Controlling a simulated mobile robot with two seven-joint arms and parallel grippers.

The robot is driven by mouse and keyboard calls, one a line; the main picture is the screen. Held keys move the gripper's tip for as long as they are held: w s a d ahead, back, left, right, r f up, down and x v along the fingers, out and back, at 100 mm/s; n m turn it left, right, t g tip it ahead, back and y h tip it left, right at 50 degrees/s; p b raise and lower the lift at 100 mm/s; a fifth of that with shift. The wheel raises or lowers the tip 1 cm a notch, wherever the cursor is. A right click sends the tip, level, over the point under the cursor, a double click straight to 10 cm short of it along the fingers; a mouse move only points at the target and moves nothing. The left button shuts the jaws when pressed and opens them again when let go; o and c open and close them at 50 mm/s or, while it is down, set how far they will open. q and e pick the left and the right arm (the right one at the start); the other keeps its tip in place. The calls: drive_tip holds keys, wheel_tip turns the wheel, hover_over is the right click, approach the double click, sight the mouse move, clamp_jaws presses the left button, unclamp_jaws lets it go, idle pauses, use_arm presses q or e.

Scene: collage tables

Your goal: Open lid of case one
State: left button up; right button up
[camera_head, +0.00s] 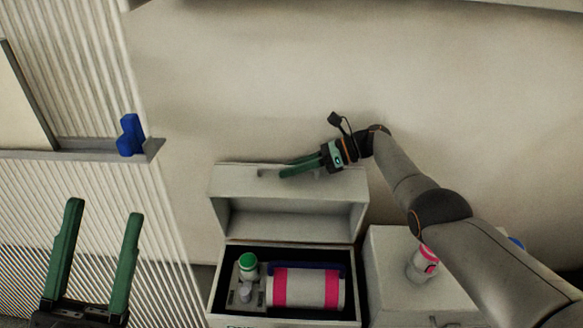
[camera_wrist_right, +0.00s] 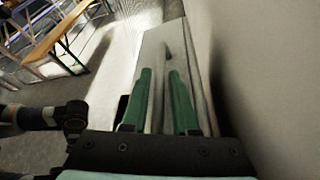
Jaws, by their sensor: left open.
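The white case (camera_head: 217,295) stands below the wall with its lid (camera_head: 290,217) raised and tilted back. Inside the case are a green-capped bottle (camera_head: 247,266) and a white and pink roll (camera_head: 306,288). My right gripper (camera_head: 284,168) is at the top of the raised lid, its green fingers lying along the lid's upper face. In the right wrist view its fingers (camera_wrist_right: 160,72) are apart, with the lid's pale surface (camera_wrist_right: 155,45) behind and between them. Whether they pinch anything is unclear. My left gripper (camera_head: 105,208) is open and empty at the lower left, away from the case.
A second white box (camera_head: 392,255) stands right of the case, with a white and pink bottle (camera_head: 422,264) on it, partly behind my right arm. A blue object (camera_head: 131,136) sits on a ledge (camera_head: 80,154) at left. The wall is close behind the lid.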

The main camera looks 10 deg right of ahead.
sight(321, 175)
drive_tip(key=p+v, duration=0.1)
drive_tip(key=v, duration=0.7)
drive_tip(key=b+v, duration=0.1)
drive_tip(key=v, duration=0.2)
drive_tip(key=shift+d, duration=0.4)
drive_tip(key=shift+s+d+r, duration=0.1)
drive_tip(key=shift+d+r, duration=0.1)
drive_tip(key=shift+d, duration=0.2)
